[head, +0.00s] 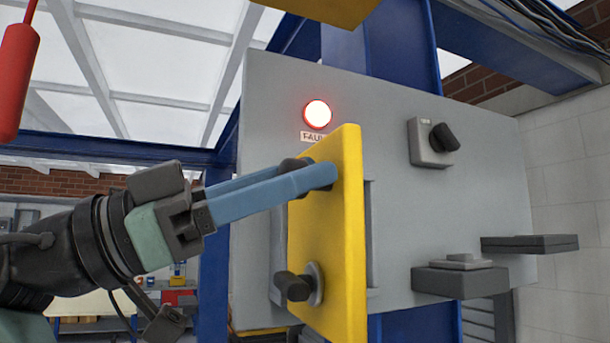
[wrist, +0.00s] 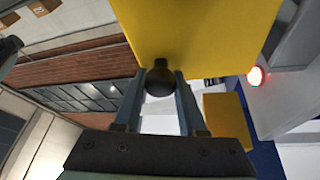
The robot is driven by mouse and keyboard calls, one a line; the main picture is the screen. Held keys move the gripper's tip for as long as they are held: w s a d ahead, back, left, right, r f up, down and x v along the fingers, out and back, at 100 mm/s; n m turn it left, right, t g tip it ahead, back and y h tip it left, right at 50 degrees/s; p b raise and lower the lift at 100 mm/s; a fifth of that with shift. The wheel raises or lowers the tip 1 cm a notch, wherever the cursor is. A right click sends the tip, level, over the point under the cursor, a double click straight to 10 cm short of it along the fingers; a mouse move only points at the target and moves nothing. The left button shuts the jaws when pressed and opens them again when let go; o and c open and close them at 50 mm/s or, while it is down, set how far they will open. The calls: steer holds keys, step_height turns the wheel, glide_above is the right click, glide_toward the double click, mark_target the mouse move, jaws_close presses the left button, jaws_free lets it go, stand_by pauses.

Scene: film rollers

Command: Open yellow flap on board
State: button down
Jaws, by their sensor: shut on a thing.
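The yellow flap (head: 328,237) stands out from the grey board (head: 400,227) at an angle, with part of a grey frame (head: 371,235) showing behind it. My gripper (head: 318,172) has its blue fingers at the flap's upper dark knob (wrist: 160,80). In the wrist view the round knob sits between the fingertips, and the jaws are shut on it. The flap (wrist: 195,35) fills the top of that view. A lower dark knob or latch (head: 293,286) on the flap is free. The fingers partly hide the upper knob in the head view.
A lit red lamp (head: 317,114) sits on the board above the flap. A black rotary switch (head: 444,137) and grey ledges (head: 460,281) stick out to the right. A red hanging object (head: 17,70) is at the upper left.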

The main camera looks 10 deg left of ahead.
stand_by(0.4)
steer(key=shift+c, duration=2.4)
jaws_free()
steer(key=b+v, duration=0.5)
steer(key=v, duration=0.8)
steer(key=shift+f, duration=0.1)
